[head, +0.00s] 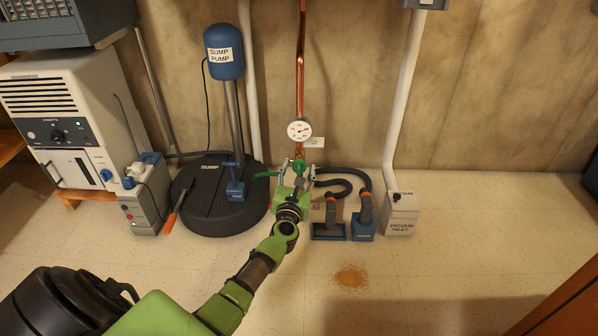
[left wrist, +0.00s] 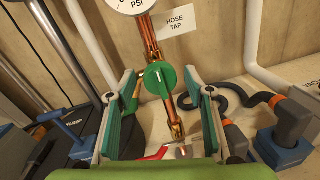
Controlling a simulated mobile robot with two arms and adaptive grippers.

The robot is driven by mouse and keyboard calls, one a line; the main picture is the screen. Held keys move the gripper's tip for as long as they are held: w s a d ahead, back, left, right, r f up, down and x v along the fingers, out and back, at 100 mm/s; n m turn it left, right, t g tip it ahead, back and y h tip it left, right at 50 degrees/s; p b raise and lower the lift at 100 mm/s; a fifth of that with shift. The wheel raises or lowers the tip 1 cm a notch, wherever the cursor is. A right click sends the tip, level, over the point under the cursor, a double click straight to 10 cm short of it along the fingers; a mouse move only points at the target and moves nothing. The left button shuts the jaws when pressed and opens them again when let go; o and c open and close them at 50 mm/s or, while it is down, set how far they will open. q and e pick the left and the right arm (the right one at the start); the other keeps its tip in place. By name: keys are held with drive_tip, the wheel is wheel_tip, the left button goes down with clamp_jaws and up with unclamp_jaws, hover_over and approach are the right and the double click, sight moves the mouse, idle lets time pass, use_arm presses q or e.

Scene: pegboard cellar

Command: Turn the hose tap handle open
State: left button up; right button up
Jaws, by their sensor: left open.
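The hose tap's green round handle (left wrist: 159,79) sits on the copper pipe, beside a white "HOSE TAP" label (left wrist: 175,22). The handle also shows in the head view (head: 300,167), just beyond my gripper. My left gripper (left wrist: 160,108) is open. One finger is on each side of the handle in the left wrist view, with visible gaps; contact is not seen. The gripper also shows in the head view (head: 298,180), reaching the wall pipe from below. The lower tap body is partly hidden behind the gripper. My right gripper is not in view.
A pressure gauge (head: 299,130) is above the tap. A red lever (left wrist: 158,153) shows low between the fingers. The black sump lid (head: 205,205) is at the left. Vacuum heads (head: 363,222), a black hose (head: 345,175) and a vacuum inlet box (head: 402,216) are at the right.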

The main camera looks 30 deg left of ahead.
use_arm(q)
drive_tip(key=shift+w+a, duration=0.3)
drive_tip(key=shift+w, duration=0.35)
drive_tip(key=c, duration=1.1)
